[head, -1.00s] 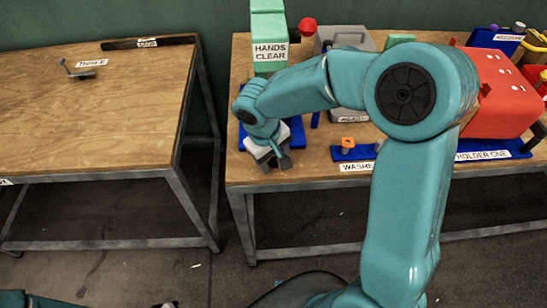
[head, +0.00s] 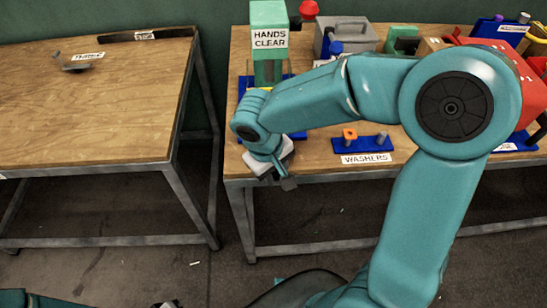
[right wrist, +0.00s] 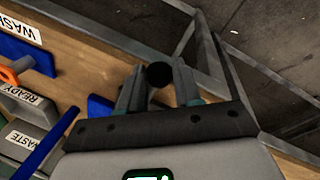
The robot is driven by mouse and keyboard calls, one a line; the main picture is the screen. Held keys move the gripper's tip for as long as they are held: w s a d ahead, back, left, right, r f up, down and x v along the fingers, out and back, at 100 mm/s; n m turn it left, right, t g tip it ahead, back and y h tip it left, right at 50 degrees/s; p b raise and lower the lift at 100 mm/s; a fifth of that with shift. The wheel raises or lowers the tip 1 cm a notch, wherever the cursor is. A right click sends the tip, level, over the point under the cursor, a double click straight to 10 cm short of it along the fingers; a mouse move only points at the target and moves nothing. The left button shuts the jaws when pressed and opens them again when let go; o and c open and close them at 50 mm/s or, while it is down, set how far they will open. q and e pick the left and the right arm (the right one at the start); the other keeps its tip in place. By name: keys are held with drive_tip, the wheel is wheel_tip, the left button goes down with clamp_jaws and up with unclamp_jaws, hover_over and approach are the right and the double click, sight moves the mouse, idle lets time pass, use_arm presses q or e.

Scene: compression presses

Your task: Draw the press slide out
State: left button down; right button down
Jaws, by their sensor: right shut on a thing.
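The green press (head: 267,15), labelled HANDS CLEAR, stands upright at the left end of the right table, on a blue base (head: 245,84). My right gripper (head: 284,176) is in front of it, over the table's front edge. In the right wrist view my right gripper (right wrist: 158,88) is shut on a round black knob (right wrist: 158,74) between its fingers. The rest of the slide is hidden by my arm in the head view. A small part at the bottom edge may be my left gripper (head: 165,304); its fingers are not clear.
A washer holder (head: 372,145) with an orange piece stands right of the press. The left table (head: 80,120) is mostly bare. A gap separates the two tables.

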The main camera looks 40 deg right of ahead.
drive_tip(key=s, duration=0.1)
drive_tip(key=s+a, duration=0.2)
drive_tip(key=s, duration=0.1)
drive_tip(key=shift+a+r+b, duration=0.15)
drive_tip(key=shift+a+b, duration=0.1)
drive_tip(key=shift+b, duration=0.15)
drive_tip(key=c, duration=0.8)
unclamp_jaws()
drive_tip(key=shift+s, duration=0.1)
drive_tip(key=a+r, duration=0.1)
drive_tip(key=r, duration=0.4)
drive_tip(key=a+r+p, duration=0.1)
drive_tip(key=r, duration=0.4)
drive_tip(key=a+r+p, duration=0.1)
drive_tip(key=r, duration=0.5)
drive_tip(key=shift+a, duration=0.1)
drive_tip(key=shift+s, duration=0.2)
